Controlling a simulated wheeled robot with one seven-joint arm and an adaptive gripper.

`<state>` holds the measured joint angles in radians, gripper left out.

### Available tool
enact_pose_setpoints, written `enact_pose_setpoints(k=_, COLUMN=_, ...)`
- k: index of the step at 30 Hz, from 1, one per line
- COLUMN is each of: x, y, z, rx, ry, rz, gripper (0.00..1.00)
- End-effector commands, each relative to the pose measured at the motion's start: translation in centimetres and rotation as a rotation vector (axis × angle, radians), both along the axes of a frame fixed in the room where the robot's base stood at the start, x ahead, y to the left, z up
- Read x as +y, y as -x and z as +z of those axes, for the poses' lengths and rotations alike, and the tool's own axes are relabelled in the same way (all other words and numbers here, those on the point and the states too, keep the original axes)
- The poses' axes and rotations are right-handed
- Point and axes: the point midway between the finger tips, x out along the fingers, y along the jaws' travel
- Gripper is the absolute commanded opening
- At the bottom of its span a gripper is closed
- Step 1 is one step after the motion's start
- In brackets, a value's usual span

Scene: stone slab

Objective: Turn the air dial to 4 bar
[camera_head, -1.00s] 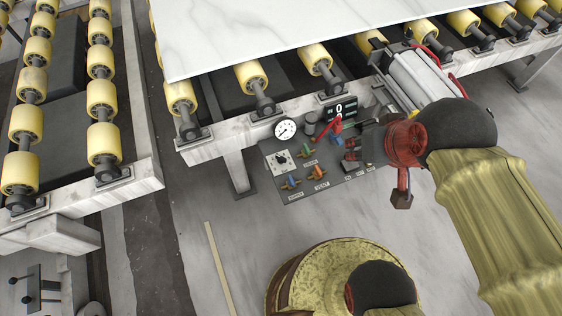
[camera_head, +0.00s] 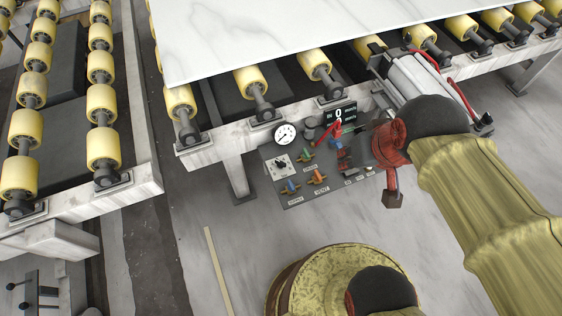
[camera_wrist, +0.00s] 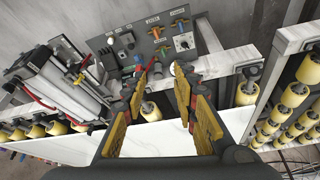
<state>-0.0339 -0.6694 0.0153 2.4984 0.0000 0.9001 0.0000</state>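The air dial (camera_head: 281,164) is a small black knob on a white square plate at the left of a grey control panel (camera_head: 290,201). In the wrist view the dial (camera_wrist: 184,43) shows at the panel's right side, beyond the fingertips; its exact setting is too small to read. A round white pressure gauge (camera_head: 285,133) sits at the panel's upper left edge. My gripper (camera_wrist: 169,78) is open and empty, its two yellow-and-black fingers apart and away from the dial. In the head view it hangs over the panel's right part and partly hides it.
Orange, blue and green valve handles (camera_head: 317,177) stand beside the dial. A red lever (camera_head: 325,131) and a display (camera_head: 341,113) are behind. A cylinder unit (camera_head: 415,75), yellow rollers (camera_head: 249,79) and a white slab (camera_head: 250,30) surround the panel. The floor in front is clear.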

Motion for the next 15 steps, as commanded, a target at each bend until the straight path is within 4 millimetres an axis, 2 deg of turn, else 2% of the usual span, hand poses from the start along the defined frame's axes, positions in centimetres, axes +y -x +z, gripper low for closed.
enact_pose_setpoints(k=1, x=0.4, y=-0.4, z=-1.9, rx=0.060, ry=0.003, rz=0.015, gripper=0.29)
enact_pose_setpoints(k=8, x=2.3, y=-4.0, z=-7.9, rx=0.266, ry=0.018, rz=0.071, gripper=0.29)
enact_pose_setpoints(k=15, x=4.8, y=-9.1, z=-15.0, rx=0.416, ry=0.050, rz=0.175, gripper=0.29)
